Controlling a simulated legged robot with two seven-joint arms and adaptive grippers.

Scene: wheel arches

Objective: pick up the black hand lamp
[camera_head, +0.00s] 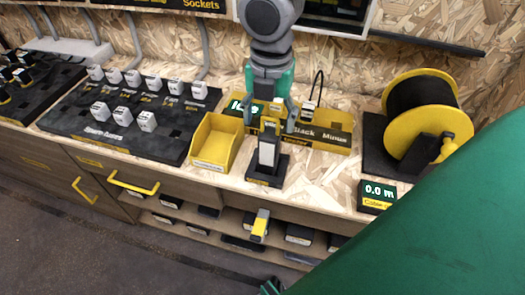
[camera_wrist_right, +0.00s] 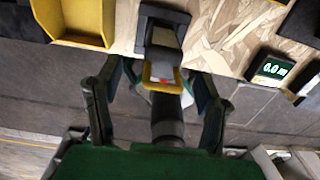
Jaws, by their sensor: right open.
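The hand lamp (camera_head: 267,152) appears to be the upright grey piece with yellow trim on a small black stand (camera_head: 266,176) at the bench front. In the right wrist view its yellow loop (camera_wrist_right: 162,86) lies beyond a dark cylinder (camera_wrist_right: 167,118), whose attachment I cannot make out. My right gripper (camera_head: 270,118) points down from above, open, with its fingers either side of the lamp's upper end. The right wrist view shows the fingers (camera_wrist_right: 155,100) spread, with a gap on both sides. I cannot tell whether either finger touches.
A yellow bin (camera_head: 213,142) stands left of the stand, and a yellow tray (camera_head: 330,135) with a cable lies behind it. A yellow cable reel (camera_head: 425,115) and a small display box (camera_head: 376,196) are to the right. Shelves with dark boxes (camera_head: 299,235) lie below the bench edge.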

